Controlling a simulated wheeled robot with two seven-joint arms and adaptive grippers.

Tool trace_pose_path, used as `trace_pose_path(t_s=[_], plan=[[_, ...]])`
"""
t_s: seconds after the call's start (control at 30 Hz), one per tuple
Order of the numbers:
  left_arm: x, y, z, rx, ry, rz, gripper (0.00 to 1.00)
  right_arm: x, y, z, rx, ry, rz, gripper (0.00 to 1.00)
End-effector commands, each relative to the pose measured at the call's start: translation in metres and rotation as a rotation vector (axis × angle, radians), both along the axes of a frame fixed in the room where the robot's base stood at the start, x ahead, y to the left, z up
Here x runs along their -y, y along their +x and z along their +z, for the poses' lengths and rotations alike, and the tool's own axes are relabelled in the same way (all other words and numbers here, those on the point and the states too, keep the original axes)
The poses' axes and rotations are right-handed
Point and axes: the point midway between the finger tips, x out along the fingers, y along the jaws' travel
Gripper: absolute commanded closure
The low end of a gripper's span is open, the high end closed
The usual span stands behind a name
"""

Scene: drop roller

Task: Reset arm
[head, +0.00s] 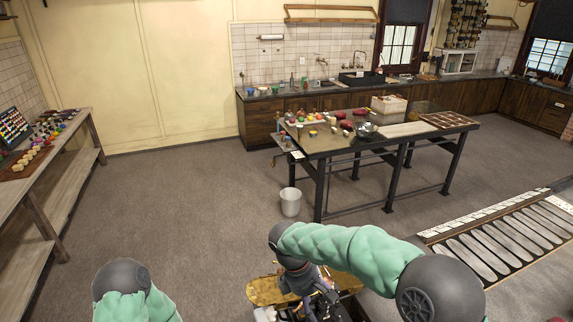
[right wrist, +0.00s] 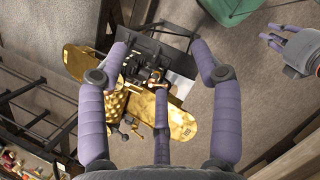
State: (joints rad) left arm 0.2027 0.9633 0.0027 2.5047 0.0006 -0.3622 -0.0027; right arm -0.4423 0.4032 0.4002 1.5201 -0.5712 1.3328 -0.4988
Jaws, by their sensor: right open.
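My right gripper (right wrist: 161,70) is open and empty, its three purple fingers spread apart. In the right wrist view it is above a gold and black machine (right wrist: 80,60), whose gold wings stick out on both sides. In the head view this machine (head: 265,291) is at the bottom centre, partly hidden by my green right arm. Whether the fingers touch it I cannot tell. Another gripper with purple fingers, which looks like my left one (right wrist: 277,37), is at the upper right of the wrist view. The head view shows only part of my left arm, at the lower left.
A long worktable (head: 335,142) with bowls and coloured items stands ahead. A white bucket (head: 290,203) is on the floor by its near-left leg. A wooden side table (head: 48,165) lines the left wall. A low slatted rack (head: 500,240) lies at right. The carpet at centre-left is clear.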

Motion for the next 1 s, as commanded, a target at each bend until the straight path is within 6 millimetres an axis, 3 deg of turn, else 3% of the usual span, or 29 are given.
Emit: trace_pose_path(t_s=[0.27, 0.47, 0.57, 0.67, 0.8, 1.0], plan=[[0.0, 0.002, -0.02, 0.003, 0.001, 0.001, 0.78, -0.001, -0.006, -0.062, -0.014, 0.071, -0.06, 0.35], [0.0, 0.001, -0.04, 0.001, 0.0, 0.0, 0.78, -0.004, -0.016, -0.124, -0.025, 0.153, -0.143, 0.35], [0.0, 0.001, -0.056, 0.001, 0.0, 0.0, 0.78, -0.005, -0.026, -0.169, -0.034, 0.209, -0.214, 0.35], [0.0, 0.002, -0.077, 0.002, 0.0, 0.001, 0.78, -0.008, -0.041, -0.228, -0.043, 0.282, -0.322, 0.35], [0.0, 0.002, -0.113, 0.001, 0.0, 0.0, 0.78, -0.011, -0.069, -0.316, -0.045, 0.392, -0.545, 0.35], [0.0, 0.002, -0.16, 0.001, 0.0, 0.0, 0.78, -0.008, -0.111, -0.42, -0.014, 0.496, -0.909, 0.35]])
